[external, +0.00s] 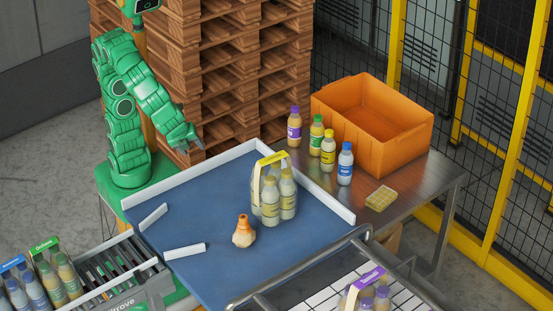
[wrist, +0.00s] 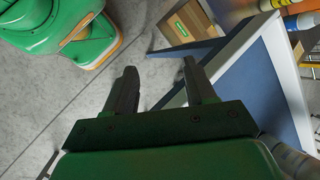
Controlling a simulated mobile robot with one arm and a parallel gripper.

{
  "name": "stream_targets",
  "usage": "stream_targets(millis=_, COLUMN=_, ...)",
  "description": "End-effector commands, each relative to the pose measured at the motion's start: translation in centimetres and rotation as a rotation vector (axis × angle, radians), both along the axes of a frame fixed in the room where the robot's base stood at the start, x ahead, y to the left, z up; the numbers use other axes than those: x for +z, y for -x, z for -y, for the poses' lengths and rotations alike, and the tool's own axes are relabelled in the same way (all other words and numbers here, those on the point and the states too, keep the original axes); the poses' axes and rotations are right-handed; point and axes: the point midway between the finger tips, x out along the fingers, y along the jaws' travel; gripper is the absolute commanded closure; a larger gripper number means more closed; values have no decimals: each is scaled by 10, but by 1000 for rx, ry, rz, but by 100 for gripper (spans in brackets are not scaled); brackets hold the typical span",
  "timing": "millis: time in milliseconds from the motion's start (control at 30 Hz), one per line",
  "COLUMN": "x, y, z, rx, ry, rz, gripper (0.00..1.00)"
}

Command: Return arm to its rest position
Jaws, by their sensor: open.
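My green arm stands at the back left corner of the blue table (external: 200,245), bent over at the top with its forearm sloping down to the right. My gripper (external: 190,143) hangs in the air by the pallet stack, near the table's back left rim. In the wrist view its two dark fingers (wrist: 160,70) are apart with nothing between them. Grey floor shows beyond them, with the blue table and its white rim to the right.
A bottle pack with a yellow carrier (external: 272,192) and an orange-topped item (external: 243,233) stand on the blue table. Wooden pallets (external: 235,60) rise behind. Several bottles (external: 328,150) and an orange crate (external: 400,150) occupy the metal table. A cardboard box (wrist: 188,22) shows in the wrist view.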

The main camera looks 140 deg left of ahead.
Motion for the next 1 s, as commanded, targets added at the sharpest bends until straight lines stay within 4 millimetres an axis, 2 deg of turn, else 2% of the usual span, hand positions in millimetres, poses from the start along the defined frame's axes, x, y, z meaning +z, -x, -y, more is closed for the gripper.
stream_targets(millis=33, x=-3, y=14, z=2, rx=37, ry=24, rz=16, gripper=45)
stream_targets(millis=200, x=-22, y=57, z=18, rx=157, ry=113, rz=56, gripper=45)
stream_targets(millis=500, x=-54, y=123, z=60, rx=359, ry=283, rz=108, gripper=45)
stream_targets(millis=600, x=-61, y=140, z=74, rx=416, ry=332, rz=125, gripper=45)
stream_targets(millis=800, x=-72, y=160, z=91, rx=488, ry=385, rz=135, gripper=45)
stream_targets(millis=1000, x=-72, y=160, z=91, rx=488, ry=385, rz=135, gripper=45)
